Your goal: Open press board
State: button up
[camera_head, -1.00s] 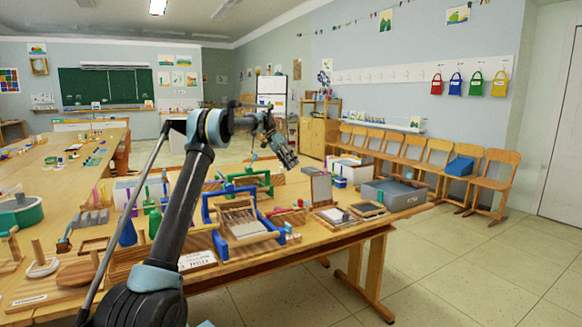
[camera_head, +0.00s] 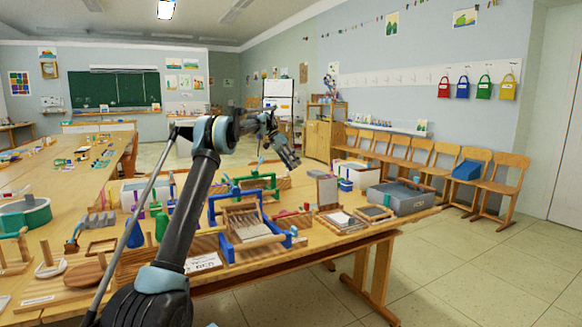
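My gripper (camera_head: 288,156) hangs at the end of my raised arm, above and behind the front table, apart from everything on it. It is small and dark, so I cannot tell whether its fingers are open. A hinged-looking board set with an upright framed panel (camera_head: 327,191) and a flat base with a pale sheet (camera_head: 340,219) is on the table's right part. A blue-framed wooden device (camera_head: 250,230) with slats stands at the front edge, left of it. I cannot tell for certain which of these is the press board.
A grey box (camera_head: 405,201) and a small framed tray (camera_head: 374,213) stand at the table's right end. A green frame (camera_head: 252,184) and several craft items crowd the wooden table (camera_head: 345,240). Chairs (camera_head: 500,187) line the right wall. The floor (camera_head: 480,265) on the right is clear.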

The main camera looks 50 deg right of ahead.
jog(key=v, duration=0.7)
jog(key=shift+w, duration=0.15)
dwell(0.5)
